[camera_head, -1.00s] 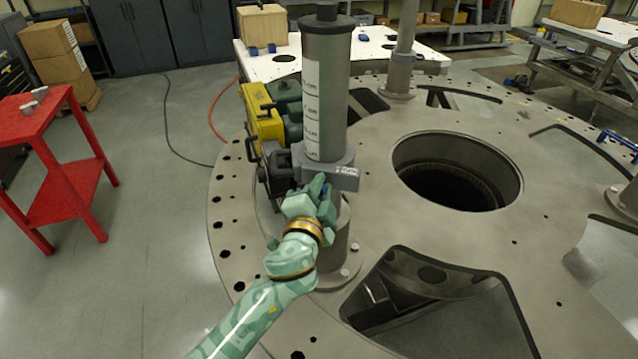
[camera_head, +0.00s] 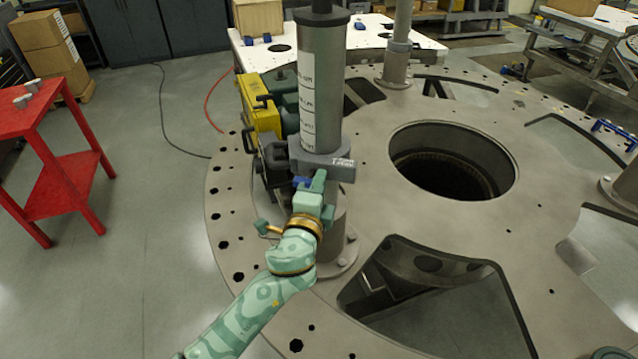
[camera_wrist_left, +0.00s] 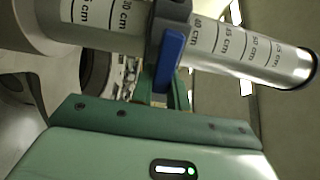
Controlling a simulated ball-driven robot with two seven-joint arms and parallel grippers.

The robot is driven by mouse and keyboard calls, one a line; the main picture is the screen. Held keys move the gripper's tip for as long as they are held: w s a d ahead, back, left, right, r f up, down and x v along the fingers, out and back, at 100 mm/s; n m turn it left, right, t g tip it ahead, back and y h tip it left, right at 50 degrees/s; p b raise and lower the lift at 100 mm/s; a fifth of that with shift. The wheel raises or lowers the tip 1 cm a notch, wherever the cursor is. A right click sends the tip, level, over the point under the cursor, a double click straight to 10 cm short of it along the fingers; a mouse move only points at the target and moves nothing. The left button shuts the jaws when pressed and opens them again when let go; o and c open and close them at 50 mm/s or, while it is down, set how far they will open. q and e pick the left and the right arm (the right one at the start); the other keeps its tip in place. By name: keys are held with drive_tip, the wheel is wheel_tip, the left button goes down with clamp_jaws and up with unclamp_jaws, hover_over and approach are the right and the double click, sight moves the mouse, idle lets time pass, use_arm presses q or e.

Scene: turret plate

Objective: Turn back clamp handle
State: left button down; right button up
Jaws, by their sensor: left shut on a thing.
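The clamp (camera_head: 327,167) is a dark grey block around a tall grey column (camera_head: 322,80) with a white scale. Its blue handle (camera_wrist_left: 169,67) shows well in the left wrist view; in the head view only a small blue part (camera_head: 300,181) shows beside my fingers. My left gripper (camera_head: 316,185) is just below the clamp, in front of the column. In the wrist view its green fingers (camera_wrist_left: 165,95) are shut on the lower end of the handle. The fingertips are partly hidden behind the handle. My right gripper does not show.
A yellow case (camera_head: 259,112) and dark equipment (camera_head: 273,165) stand close left of the column. The round plate (camera_head: 375,205) has a large central hole (camera_head: 452,165) and a cutout near the front. A red table (camera_head: 70,185) stands at left, with clear floor between.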

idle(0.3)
use_arm(q)
drive_tip(key=c, duration=1.4)
unclamp_jaws()
drive_tip(key=shift+o, duration=0.2)
drive_tip(key=b+v, duration=0.1)
drive_tip(key=v, duration=1.5)
drive_tip(key=shift+s, duration=0.15)
